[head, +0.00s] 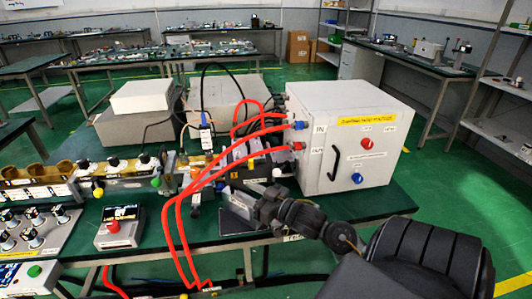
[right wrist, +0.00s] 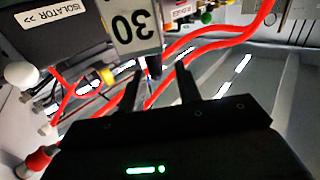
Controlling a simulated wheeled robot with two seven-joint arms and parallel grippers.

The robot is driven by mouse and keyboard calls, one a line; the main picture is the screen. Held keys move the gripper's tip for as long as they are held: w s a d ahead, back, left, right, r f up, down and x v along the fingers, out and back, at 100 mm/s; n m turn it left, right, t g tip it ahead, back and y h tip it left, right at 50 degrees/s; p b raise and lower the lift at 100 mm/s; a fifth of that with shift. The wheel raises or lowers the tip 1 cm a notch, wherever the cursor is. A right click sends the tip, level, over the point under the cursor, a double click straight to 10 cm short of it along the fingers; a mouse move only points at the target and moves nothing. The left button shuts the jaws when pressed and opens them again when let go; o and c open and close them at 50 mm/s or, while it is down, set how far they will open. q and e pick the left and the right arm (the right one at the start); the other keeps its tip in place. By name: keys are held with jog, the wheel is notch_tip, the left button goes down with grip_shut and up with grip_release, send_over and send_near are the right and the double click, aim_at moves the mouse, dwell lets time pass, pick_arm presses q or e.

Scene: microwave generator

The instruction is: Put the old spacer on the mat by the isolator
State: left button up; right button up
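A grey block marked 30 (right wrist: 135,28), upside down in the right wrist view, lies just beyond my right fingertips; it may be the old spacer, but I cannot tell. My right gripper (head: 250,203) reaches in from the lower right, in front of the white cabinet. Its fingers also show in the right wrist view (right wrist: 158,75), parted, with nothing clearly between them. A grey housing labelled ISOLATOR (right wrist: 62,38) is at the upper left there. A dark flat pad (head: 235,226), possibly the mat, lies below the gripper, partly hidden. My left gripper is out of view.
Red hoses (head: 178,215) loop from the white cabinet (head: 350,110) across the bench and pass near the fingers. A small box with a red button (head: 118,225) and a control panel (head: 35,232) stand at left. Green bench surface (head: 385,203) is bare at right.

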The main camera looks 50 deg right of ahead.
jog(key=s+d, duration=0.1)
jog(key=s, duration=0.7)
jog(key=shift+s+b, duration=0.2)
jog(key=shift+b, duration=0.1)
jog(key=shift+d, duration=0.1)
